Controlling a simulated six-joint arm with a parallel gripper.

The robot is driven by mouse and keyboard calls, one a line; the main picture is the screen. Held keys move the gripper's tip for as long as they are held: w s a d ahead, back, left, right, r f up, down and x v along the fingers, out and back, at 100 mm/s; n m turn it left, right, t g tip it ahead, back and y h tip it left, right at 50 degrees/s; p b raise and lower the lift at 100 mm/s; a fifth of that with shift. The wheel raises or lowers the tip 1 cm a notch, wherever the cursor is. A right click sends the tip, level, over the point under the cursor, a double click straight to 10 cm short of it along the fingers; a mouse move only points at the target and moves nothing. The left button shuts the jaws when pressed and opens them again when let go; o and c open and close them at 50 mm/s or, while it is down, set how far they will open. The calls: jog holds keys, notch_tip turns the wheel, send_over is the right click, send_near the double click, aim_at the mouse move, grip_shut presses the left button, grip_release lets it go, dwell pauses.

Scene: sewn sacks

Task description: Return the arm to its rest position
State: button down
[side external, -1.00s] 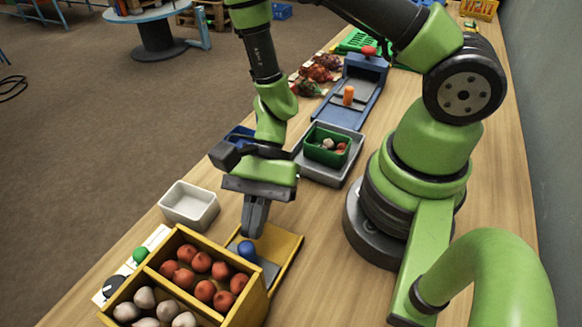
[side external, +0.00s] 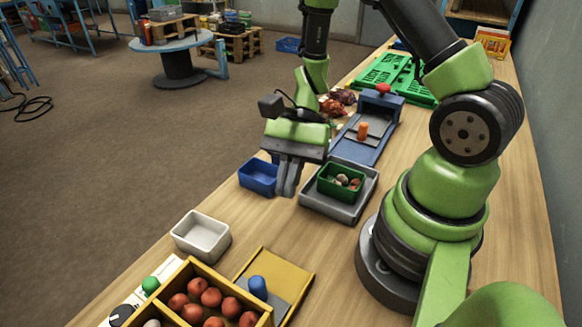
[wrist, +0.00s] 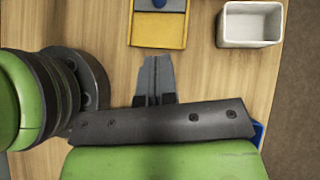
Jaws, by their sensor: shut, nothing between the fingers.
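My gripper (side external: 287,188) hangs fingers down above the table, between the blue bin and the grey tray in the side view. Its two fingers are shut together with nothing between them. In the wrist view the closed fingers (wrist: 155,75) point toward the yellow-edged board (wrist: 158,30), over bare wood. The board also shows in the side view (side external: 298,294), with a blue knob (side external: 257,287) on it. Part of the blue bin is hidden behind my gripper.
A white bin (side external: 201,237), a blue bin (side external: 256,178) and a grey tray (side external: 349,210) holding a green bin (side external: 328,189) stand nearby. A yellow crate (side external: 233,292) holds red, round items. A blue stand (side external: 366,151) with an orange peg is behind.

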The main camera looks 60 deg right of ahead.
jog(key=s+r+n+t+h, duration=0.2)
jog(key=r+n+t, duration=0.1)
jog(key=r, duration=0.4)
jog(key=s+d+r+n+t+h, duration=0.1)
jog(key=s+r+n+t+h, duration=0.1)
jog(key=r, duration=0.4)
jog(key=s+d+r+n+t+h, duration=0.1)
jog(key=s+r+n+t+h, duration=0.1)
jog(key=r+n, duration=0.4)
jog(key=shift+r+t+h, duration=0.7)
jog(key=shift+r+t, duration=0.1)
jog(key=shift+t, duration=0.4)
dwell(0.3)
